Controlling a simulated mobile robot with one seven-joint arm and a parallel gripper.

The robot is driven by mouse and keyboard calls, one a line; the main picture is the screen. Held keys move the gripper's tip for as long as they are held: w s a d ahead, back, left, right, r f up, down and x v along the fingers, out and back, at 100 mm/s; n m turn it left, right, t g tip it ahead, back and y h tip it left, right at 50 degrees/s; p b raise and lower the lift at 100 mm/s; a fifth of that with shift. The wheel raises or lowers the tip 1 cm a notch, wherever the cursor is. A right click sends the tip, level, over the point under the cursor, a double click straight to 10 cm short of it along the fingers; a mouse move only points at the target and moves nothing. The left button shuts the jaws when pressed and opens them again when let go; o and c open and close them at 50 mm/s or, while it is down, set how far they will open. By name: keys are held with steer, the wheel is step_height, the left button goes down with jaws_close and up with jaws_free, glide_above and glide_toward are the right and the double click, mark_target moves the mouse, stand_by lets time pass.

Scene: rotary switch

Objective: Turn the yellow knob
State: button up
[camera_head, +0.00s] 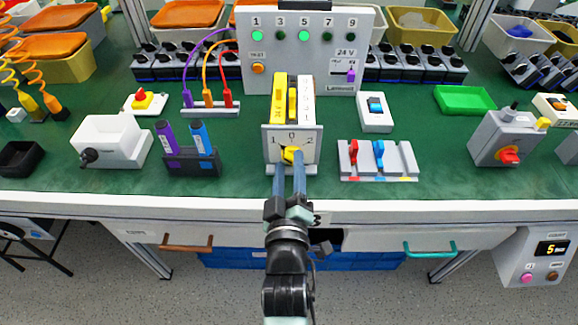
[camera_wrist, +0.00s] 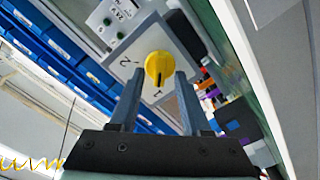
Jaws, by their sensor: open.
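The yellow knob (camera_head: 291,155) sits on the front face of an upright grey switch box (camera_head: 307,141) marked 1, 0 and 2, near the table's front edge. In the wrist view the round knob (camera_wrist: 159,68) is plainly seen, with a dark mark on its lower part near the digit 1. My gripper (camera_head: 288,170) is open, with its two blue-grey fingers directly in front of the knob. In the wrist view the fingertips of my gripper (camera_wrist: 160,76) lie either side of the knob's lower half. I cannot tell whether they touch it. The fingers partly hide the box's lower front.
A holder with purple and blue pens (camera_head: 192,165) stands left of the box. A grey rack with red and blue levers (camera_head: 377,160) stands to the right. A panel with numbered lights (camera_head: 303,62) stands behind. Green table surface is bare between these things.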

steer(key=shift+w, duration=0.15)
steer(key=shift+c, duration=0.3)
jaws_close()
steer(key=shift+m, duration=0.4)
steer(key=m, duration=0.3)
steer(key=shift+d+r+m, duration=0.1)
steer(key=shift+d+m, duration=0.05)
steer(key=shift+m, duration=0.25)
steer(key=m+p, duration=0.1)
steer(key=m, duration=0.3)
steer(key=shift+d+m, duration=0.15)
steer(key=shift+m, duration=0.15)
steer(key=m+p, duration=0.1)
steer(key=m, duration=0.3)
steer(key=shift+d+p, duration=0.1)
steer(key=shift+p, duration=0.2)
steer(key=shift+m+p, duration=0.45)
steer(key=shift+m, duration=1.95)
